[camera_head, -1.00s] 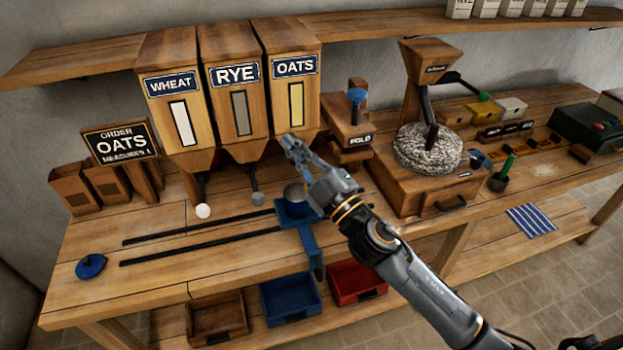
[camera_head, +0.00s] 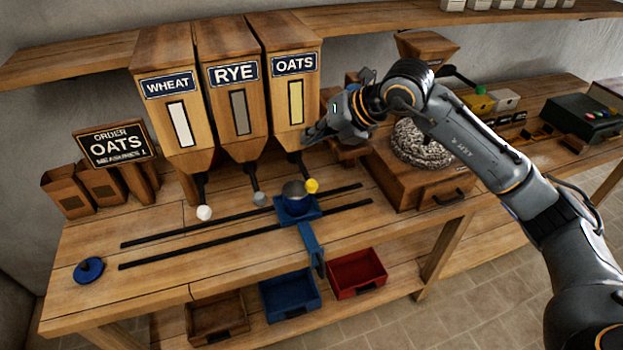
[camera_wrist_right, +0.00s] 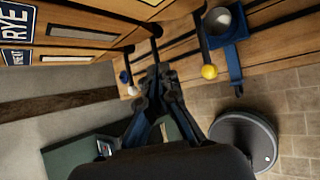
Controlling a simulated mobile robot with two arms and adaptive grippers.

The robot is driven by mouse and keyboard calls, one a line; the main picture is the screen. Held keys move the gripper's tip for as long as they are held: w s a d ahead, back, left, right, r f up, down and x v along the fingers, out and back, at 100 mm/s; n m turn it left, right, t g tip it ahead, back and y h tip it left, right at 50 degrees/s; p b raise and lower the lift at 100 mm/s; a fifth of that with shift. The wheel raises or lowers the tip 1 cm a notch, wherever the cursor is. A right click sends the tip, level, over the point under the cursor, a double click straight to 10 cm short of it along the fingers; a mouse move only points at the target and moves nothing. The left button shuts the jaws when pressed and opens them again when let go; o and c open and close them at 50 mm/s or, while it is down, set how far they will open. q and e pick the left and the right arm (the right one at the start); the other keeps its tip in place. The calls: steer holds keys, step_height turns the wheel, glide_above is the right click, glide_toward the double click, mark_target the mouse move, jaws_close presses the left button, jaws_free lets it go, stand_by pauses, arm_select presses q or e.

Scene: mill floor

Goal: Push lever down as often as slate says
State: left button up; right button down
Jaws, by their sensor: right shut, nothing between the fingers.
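The slate (camera_head: 119,144) reads ORDER OATS, MEASURES 1. The OATS hopper (camera_head: 289,88) is the rightmost of three. Its lever ends in a yellow knob (camera_head: 312,186), which also shows in the wrist view (camera_wrist_right: 209,72). The blue carriage (camera_head: 311,236) stands on the rails with a metal-rimmed blue cup (camera_head: 294,196) on it, beside the yellow knob. My right gripper (camera_head: 309,138) is shut and empty at the lower front of the OATS hopper, above the knob and apart from it. In the wrist view its fingertips (camera_wrist_right: 160,77) are left of the knob. My left gripper is out of view.
The WHEAT lever has a white knob (camera_head: 204,212) and the RYE lever a grey knob (camera_head: 260,199). The millstone (camera_head: 419,146) stands right of the hoppers, partly behind my arm. The bench around the left rails is clear up to a blue disc (camera_head: 89,269).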

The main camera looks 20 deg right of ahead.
steer(key=shift+d, duration=0.35)
steer(key=b, duration=0.5)
glide_above(317, 188)
steer(key=f, duration=0.8)
steer(key=shift+w+a, duration=0.1)
steer(key=shift+w, duration=0.2)
steer(key=shift+f, duration=0.4)
steer(key=shift+b, duration=0.3)
steer(key=shift+f+b, duration=0.4)
steer(key=shift+b, duration=0.15)
steer(key=shift+f+b, duration=2.3)
steer(key=shift+f, duration=0.25)
stand_by(2.2)
